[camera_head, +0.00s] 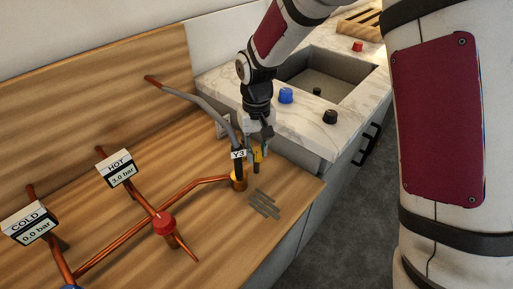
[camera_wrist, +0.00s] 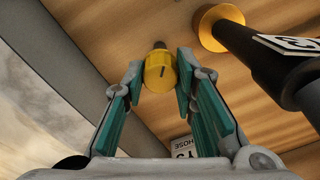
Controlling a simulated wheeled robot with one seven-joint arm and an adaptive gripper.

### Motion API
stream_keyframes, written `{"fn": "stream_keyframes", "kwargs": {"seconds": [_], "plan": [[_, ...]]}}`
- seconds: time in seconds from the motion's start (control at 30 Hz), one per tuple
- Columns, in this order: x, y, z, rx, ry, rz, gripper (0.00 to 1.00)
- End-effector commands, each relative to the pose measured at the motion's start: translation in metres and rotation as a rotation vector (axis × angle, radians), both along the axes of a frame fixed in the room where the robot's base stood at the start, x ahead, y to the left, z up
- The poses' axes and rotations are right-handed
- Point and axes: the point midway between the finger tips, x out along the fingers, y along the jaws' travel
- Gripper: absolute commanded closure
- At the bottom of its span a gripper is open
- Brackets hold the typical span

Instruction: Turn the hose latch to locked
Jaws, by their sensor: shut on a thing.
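My gripper (camera_wrist: 160,80) has teal finger pads and is shut on this knob. In the head view my gripper (camera_head: 257,146) reaches down beside the hose, and only a little of the yellow part shows. The grey hose (camera_head: 205,108) bends down to a dark end tagged Y3 (camera_head: 238,154), seated at a brass fitting (camera_head: 239,183). Which latch position is locked cannot be told.
Copper pipes (camera_head: 105,246) cross the wooden board, with HOT (camera_head: 119,168) reading 3.0 bar and COLD (camera_head: 30,222) reading 0.0 bar. A red valve (camera_head: 163,223) stands left. Grey strips (camera_head: 264,204) lie in front. A marble counter with a sink (camera_head: 325,75) is behind.

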Motion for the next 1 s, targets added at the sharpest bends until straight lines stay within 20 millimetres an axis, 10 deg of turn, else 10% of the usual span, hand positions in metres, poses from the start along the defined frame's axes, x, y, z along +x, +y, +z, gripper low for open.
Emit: {"fn": "stream_keyframes", "kwargs": {"seconds": [1.0], "plan": [[0.0002,0.0006,0.0002,0.0,-0.001,0.731,1.0]]}}
